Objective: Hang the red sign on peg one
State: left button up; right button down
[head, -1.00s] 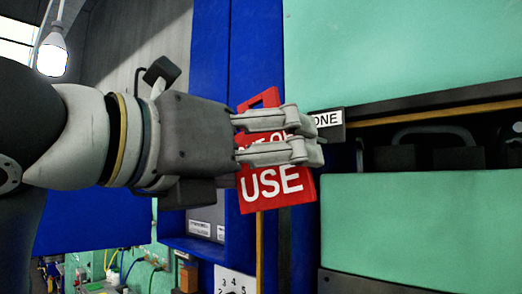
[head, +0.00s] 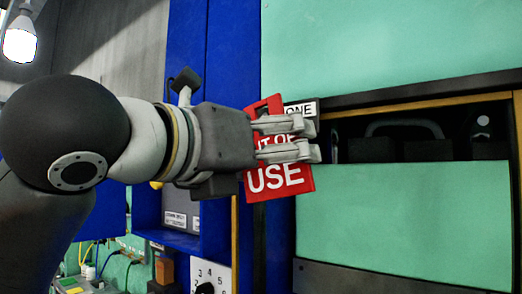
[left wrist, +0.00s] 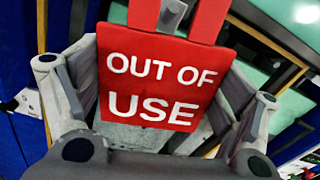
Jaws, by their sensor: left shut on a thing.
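The red sign (head: 281,181) has white lettering reading "OUT OF USE" and a handle-like loop at its top. My left gripper (head: 312,140) is shut on the red sign and holds it upright, slightly tilted, in front of the blue post. In the left wrist view the sign (left wrist: 163,80) sits between the fingers of the gripper (left wrist: 160,125). A label ending in "ONE" (head: 301,108) shows just behind and above the gripper; its left part is hidden by the sign. My right gripper is not in view.
A green press panel (head: 400,215) and a dark recess with a handle (head: 404,128) lie to the right. A blue frame (head: 218,60) stands behind the arm. A numbered dial plate (head: 211,277) and cables (head: 100,262) are below. A lit bulb (head: 20,40) hangs upper left.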

pick_arm(q)
jog(key=shift+w+d+f, duration=0.3)
jog(key=shift+w+d, duration=0.15)
jog(key=shift+w, duration=0.2)
jog(key=shift+w+d+f, duration=0.25)
jog(key=shift+w+d, duration=0.15)
jog(key=shift+w, duration=0.2)
jog(key=shift+f, duration=0.1)
jog(key=o, duration=0.8)
